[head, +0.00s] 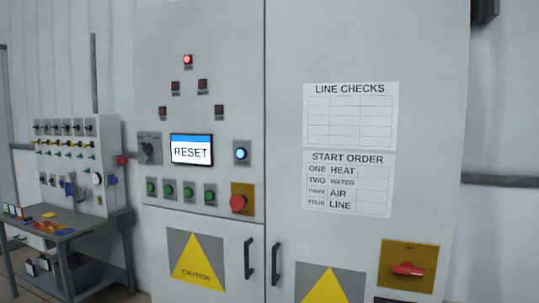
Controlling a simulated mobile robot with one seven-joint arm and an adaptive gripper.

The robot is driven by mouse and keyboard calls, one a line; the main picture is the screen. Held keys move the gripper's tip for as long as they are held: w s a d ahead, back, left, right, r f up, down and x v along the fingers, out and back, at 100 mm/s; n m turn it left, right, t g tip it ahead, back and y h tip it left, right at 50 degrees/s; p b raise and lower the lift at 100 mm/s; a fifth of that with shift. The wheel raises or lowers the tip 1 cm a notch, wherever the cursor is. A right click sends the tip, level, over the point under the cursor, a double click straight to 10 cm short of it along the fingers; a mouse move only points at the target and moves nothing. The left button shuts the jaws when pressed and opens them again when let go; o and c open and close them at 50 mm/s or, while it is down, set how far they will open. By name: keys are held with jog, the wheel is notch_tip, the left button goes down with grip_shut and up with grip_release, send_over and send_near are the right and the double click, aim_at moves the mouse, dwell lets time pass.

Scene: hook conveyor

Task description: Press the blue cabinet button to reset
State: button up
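Below the blue button, a red mushroom button (238,203) stands out from a yellow plate. A row of several green buttons (169,190) lies below the screen. My gripper is not in the head view.
A red lamp (187,60) glows above several dark lamps. A grey rotary switch (148,148) is left of the screen. Door handles (249,258) stick out below. A red rotary handle (407,269) is at lower right. A bench (62,233) with a control panel stands at left.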

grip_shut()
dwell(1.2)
